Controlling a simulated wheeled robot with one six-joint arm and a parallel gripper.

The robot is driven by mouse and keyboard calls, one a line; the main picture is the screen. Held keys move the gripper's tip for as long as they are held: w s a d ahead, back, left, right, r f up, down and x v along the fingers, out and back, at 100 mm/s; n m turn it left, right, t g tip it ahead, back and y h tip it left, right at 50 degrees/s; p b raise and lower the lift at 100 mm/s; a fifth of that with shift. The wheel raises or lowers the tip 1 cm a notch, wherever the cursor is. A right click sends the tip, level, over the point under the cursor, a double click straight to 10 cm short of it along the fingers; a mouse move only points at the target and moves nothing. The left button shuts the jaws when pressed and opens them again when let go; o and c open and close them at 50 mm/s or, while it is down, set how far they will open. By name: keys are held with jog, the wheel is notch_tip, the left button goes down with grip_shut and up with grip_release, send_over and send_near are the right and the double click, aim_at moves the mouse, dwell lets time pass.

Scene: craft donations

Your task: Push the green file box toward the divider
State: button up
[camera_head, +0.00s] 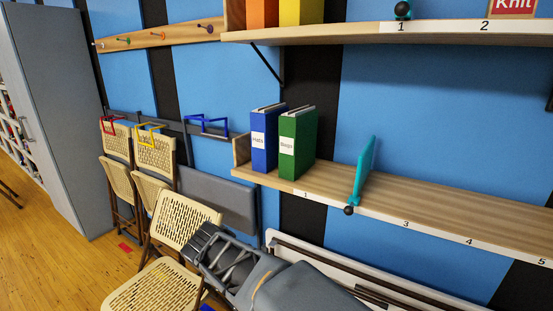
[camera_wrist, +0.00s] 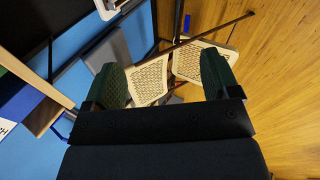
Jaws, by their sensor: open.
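The green file box (camera_head: 297,146) stands upright on the lower shelf (camera_head: 430,204), right beside a blue file box (camera_head: 264,141) on its left. The teal divider (camera_head: 364,168) stands upright on the same shelf to the right, with a bare gap between it and the green box. My gripper (camera_head: 206,243) is in front of and below the shelf's left end, apart from the boxes. In the wrist view my gripper (camera_wrist: 163,82) is open, with nothing between its green fingers.
Folding chairs (camera_head: 184,220) stand below and left of the shelf, behind my gripper. A wooden end panel (camera_head: 241,150) closes the shelf's left end. An upper shelf (camera_head: 440,38) overhangs. The lower shelf looks clear right of the divider. A grey cabinet (camera_head: 55,110) stands far left.

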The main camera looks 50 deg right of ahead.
jog(key=shift+o, duration=1.3)
jog(key=w+d+r+n+h, duration=0.2)
jog(key=d+r+n+h, duration=0.1)
jog(key=d, duration=0.3)
jog(key=w+d+r+n+g+h+p, duration=0.1)
jog(key=w+d+r+n+h, duration=0.2)
jog(key=d, duration=0.4)
jog(key=shift+w+r+n+h, duration=0.2)
jog(key=shift+r+n+h, duration=0.2)
jog(key=shift+r+n, duration=0.1)
jog(key=n+t+h+p, duration=0.2)
jog(key=n+h, duration=0.3)
jog(key=n, duration=0.3)
send_near(287, 162)
jog(key=shift+n+h, duration=0.3)
jog(key=d, duration=0.3)
jog(key=w+d, duration=0.1)
jog(key=d, duration=0.3)
jog(key=w+d, duration=0.1)
jog(key=d, duration=0.2)
jog(key=shift+w+d+f, duration=0.15)
jog(key=shift+d+f, duration=0.2)
jog(key=shift+w+d+p, duration=0.25)
jog(key=shift+d+p, duration=0.05)
jog(key=shift+d, duration=0.6)
jog(key=shift+c, duration=0.4)
